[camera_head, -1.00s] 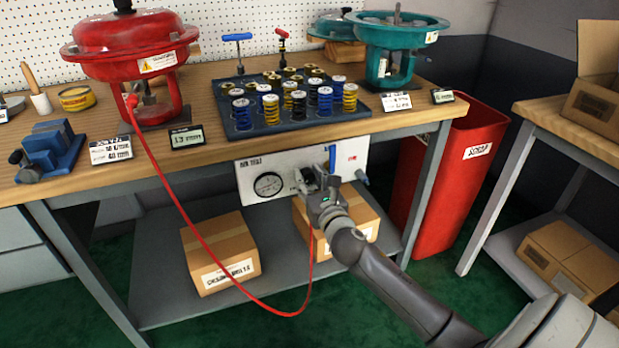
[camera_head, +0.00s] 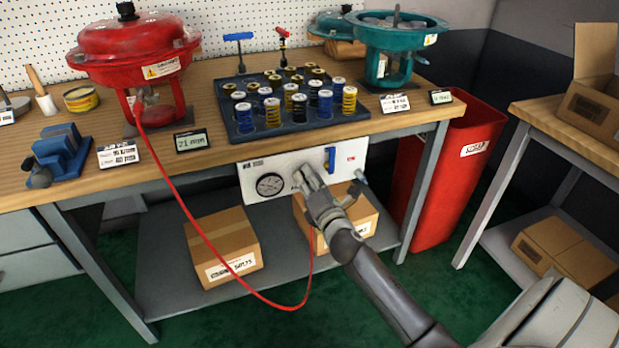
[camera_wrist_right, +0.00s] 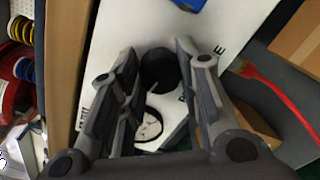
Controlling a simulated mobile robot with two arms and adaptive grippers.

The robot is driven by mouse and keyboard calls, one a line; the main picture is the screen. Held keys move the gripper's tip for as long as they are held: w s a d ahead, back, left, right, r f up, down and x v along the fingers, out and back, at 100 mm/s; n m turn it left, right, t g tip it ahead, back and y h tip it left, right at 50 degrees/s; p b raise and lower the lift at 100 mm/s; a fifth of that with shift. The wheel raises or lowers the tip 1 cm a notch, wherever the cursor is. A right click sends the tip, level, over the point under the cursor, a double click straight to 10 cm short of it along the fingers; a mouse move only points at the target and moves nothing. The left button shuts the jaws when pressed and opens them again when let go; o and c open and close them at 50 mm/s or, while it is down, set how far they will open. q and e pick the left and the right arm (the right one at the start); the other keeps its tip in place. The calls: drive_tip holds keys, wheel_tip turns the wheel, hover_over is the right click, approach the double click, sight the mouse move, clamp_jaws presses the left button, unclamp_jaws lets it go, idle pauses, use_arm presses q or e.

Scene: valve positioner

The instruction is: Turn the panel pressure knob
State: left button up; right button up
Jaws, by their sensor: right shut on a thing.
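The white panel (camera_head: 290,160) is fixed under the front edge of the bench, with a round dial gauge (camera_head: 270,184) at its left. My right gripper (camera_head: 305,178) is at the panel, just right of the gauge, and hides the knob in the head view. In the right wrist view the black round knob (camera_wrist_right: 158,68) sits between the fingers, which are shut on it. The gauge (camera_wrist_right: 148,127) shows below the knob there, partly covered by a finger; its reading is too small to tell. My left gripper is out of view.
A blue lever (camera_head: 330,158) is on the panel right of my gripper. A red hose (camera_head: 205,240) hangs from the red actuator (camera_head: 135,50) in front of the bench. A small display (camera_head: 191,141) appears to read 21 mm. Cardboard boxes (camera_head: 222,245) stand on the lower shelf.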

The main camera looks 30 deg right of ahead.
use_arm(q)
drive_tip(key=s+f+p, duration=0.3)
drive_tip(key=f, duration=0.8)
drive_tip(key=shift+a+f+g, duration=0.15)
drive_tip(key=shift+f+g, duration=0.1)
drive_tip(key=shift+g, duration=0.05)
use_arm(e)
drive_tip(key=shift+m, duration=5)
drive_tip(key=o, duration=1)
drive_tip(key=v, duration=1.2)
